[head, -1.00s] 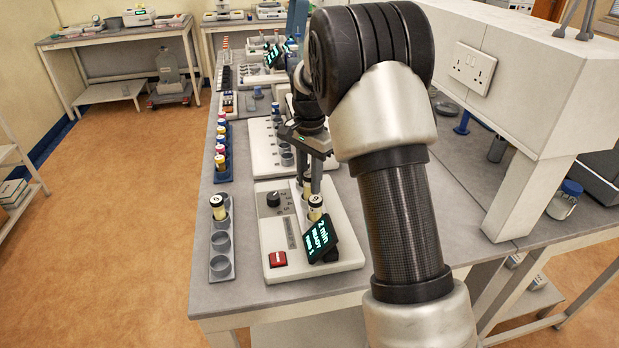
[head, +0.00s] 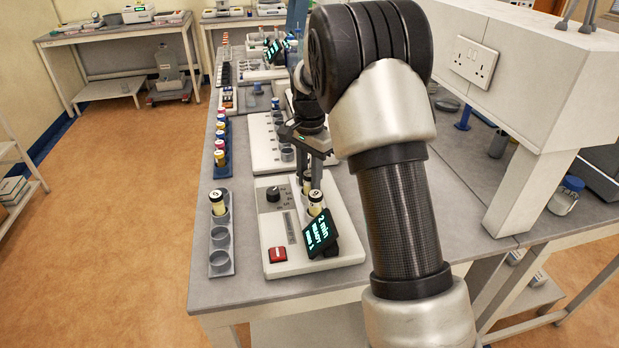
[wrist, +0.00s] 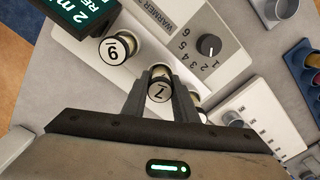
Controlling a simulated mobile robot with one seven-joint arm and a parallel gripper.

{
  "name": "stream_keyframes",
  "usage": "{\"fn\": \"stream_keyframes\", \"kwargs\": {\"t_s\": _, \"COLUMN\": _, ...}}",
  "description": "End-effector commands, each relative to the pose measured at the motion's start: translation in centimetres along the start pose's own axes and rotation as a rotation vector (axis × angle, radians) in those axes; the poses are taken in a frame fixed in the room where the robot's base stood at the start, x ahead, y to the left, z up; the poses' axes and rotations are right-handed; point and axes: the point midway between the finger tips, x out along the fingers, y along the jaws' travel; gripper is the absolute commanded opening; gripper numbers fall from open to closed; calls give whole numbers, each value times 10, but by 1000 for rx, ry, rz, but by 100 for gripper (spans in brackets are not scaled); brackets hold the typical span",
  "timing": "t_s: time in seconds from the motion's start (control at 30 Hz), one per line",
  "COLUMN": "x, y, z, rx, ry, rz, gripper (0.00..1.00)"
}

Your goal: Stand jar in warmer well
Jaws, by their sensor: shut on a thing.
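In the head view my gripper (head: 312,165) points down over the white warmer (head: 282,230), and the held jar (head: 307,180) shows behind another jar. Its lower end is hidden, so I cannot tell whether it is in a well. The display (head: 320,233) reads 2 min, READY.
A grey rack (head: 221,240) left of the warmer holds one jar (head: 217,203) and has empty rings. A blue rack (head: 221,158) of coloured vials stands behind it. A white tray with cups (head: 263,150) lies beyond the warmer. My arm hides the table's right part.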

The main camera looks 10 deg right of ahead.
Motion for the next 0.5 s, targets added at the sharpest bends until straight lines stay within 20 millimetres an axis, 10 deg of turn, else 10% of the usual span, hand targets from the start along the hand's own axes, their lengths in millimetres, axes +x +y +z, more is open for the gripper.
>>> {"fn": "stream_keyframes", "kwargs": {"t_s": 0.13, "x": 4, "y": 0, "z": 0, "rx": 0, "ry": 0, "rz": 0, "gripper": 3}}
{"fn": "stream_keyframes", "kwargs": {"t_s": 0.17, "x": 3, "y": 0, "z": 0, "rx": 0, "ry": 0, "rz": 0, "gripper": 31}}
{"fn": "stream_keyframes", "kwargs": {"t_s": 0.27, "x": 3, "y": 0, "z": 0, "rx": 0, "ry": 0, "rz": 0, "gripper": 48}}
{"fn": "stream_keyframes", "kwargs": {"t_s": 0.5, "x": 3, "y": 0, "z": 0, "rx": 0, "ry": 0, "rz": 0, "gripper": 48}}
